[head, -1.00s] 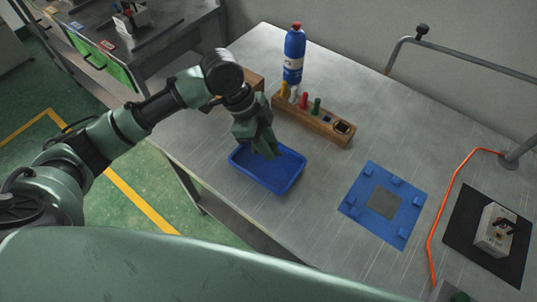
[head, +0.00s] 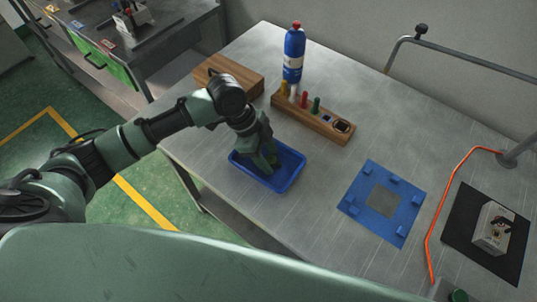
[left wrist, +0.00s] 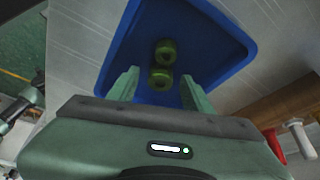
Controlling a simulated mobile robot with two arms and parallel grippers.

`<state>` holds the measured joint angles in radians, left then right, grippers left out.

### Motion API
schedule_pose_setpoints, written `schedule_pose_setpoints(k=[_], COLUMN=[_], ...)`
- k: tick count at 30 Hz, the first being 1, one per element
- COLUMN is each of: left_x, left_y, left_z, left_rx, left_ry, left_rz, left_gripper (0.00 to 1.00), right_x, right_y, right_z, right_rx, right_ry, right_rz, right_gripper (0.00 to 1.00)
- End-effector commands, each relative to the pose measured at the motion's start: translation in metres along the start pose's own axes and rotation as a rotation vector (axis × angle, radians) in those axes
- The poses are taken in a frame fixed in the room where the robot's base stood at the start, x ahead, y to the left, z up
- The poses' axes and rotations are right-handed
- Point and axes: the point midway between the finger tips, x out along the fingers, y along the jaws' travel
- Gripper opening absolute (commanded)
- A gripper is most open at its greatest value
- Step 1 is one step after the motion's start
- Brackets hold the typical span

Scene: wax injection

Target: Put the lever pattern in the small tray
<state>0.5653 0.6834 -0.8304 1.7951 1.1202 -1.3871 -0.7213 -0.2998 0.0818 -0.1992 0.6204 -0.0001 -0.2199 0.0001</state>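The small blue tray (head: 292,180) stands on the bench near its front left edge; it also fills the middle of the left wrist view (left wrist: 232,40). A green piece with two round ring-shaped ends, which looks like the lever pattern (left wrist: 163,52), shows inside the tray in the left wrist view. My left gripper (head: 270,164) reaches down into the tray. In the left wrist view the fingers (left wrist: 160,80) are apart, one on each side of the near end of the green piece, with gaps visible. In the head view the gripper hides the piece. My right gripper is not in view.
A wooden rack (head: 320,124) with coloured tools stands behind the tray, beside a blue bottle (head: 294,53) and a wooden block (head: 240,76). A blue fixture plate (head: 358,205), an orange cable (head: 437,222) and a black mat (head: 468,238) lie right. Bench between tray and plate is clear.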

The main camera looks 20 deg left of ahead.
Motion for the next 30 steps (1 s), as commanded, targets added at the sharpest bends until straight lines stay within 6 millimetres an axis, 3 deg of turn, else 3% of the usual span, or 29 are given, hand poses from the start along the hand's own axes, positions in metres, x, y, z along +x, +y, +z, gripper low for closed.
schedule_pose_setpoints(k=[11,24,30], left_x=[-0.008,-0.094,-0.117], left_y=[-0.001,-0.001,-0.001], left_z=[-0.001,-0.001,-0.001], left_rx=[0.0,0.002,0.0], left_ry=[0.0,-0.001,0.0], left_rz=[-0.004,-0.005,-0.002], left_gripper=[0.49,0.49,0.49], right_x=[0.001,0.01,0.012], right_y=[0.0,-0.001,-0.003], right_z=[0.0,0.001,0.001], right_rx=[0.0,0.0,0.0], right_ry=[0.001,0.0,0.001], right_rz=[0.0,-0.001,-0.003], right_gripper=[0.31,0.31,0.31])
